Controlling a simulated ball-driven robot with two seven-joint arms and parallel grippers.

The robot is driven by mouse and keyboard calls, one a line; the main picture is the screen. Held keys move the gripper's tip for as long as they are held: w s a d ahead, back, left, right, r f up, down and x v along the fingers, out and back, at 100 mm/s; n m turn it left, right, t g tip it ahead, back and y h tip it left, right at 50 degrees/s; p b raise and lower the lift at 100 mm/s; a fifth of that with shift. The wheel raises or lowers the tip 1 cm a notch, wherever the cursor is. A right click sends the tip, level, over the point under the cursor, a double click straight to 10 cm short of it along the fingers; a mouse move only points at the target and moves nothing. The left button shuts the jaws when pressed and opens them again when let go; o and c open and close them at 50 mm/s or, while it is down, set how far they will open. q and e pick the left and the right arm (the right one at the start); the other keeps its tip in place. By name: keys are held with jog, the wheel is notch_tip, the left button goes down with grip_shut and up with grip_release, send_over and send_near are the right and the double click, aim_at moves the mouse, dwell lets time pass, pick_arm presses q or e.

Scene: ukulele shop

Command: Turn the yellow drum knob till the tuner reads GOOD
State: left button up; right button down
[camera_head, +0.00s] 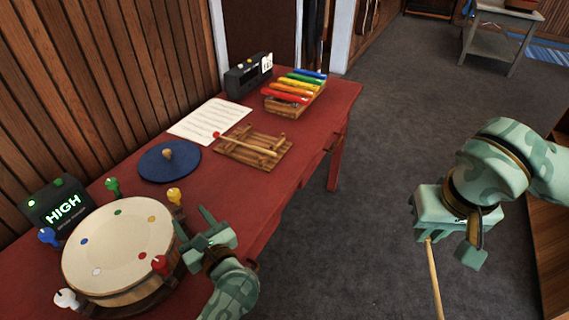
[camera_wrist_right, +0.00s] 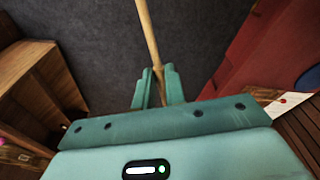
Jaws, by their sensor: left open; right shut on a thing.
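The drum (camera_head: 118,245) has a pale round head with coloured dots and stands on the red table at lower left. Its yellow knob (camera_head: 174,196) is on the rim at upper right. The tuner (camera_head: 62,207) behind the drum shows HIGH in green letters. My left gripper (camera_head: 198,240) is open at the drum's right side, between the yellow knob and the red knob (camera_head: 160,264), and looks apart from the yellow one. My right gripper (camera_head: 443,238) is shut on a wooden stick (camera_head: 433,275), away from the table; the stick also shows in the right wrist view (camera_wrist_right: 149,38).
Green (camera_head: 113,187), blue (camera_head: 48,236) and white (camera_head: 66,298) knobs also ring the drum. On the red table (camera_head: 213,178) lie a blue disc (camera_head: 157,164), a paper sheet (camera_head: 210,120), a wooden rack (camera_head: 243,156) with a red-tipped mallet, and a coloured xylophone (camera_head: 290,105).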

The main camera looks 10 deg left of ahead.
aim_at(176, 196)
pick_arm(q)
jog(key=b+x, duration=0.1)
jog(key=x, duration=1)
jog(key=c, duration=0.9)
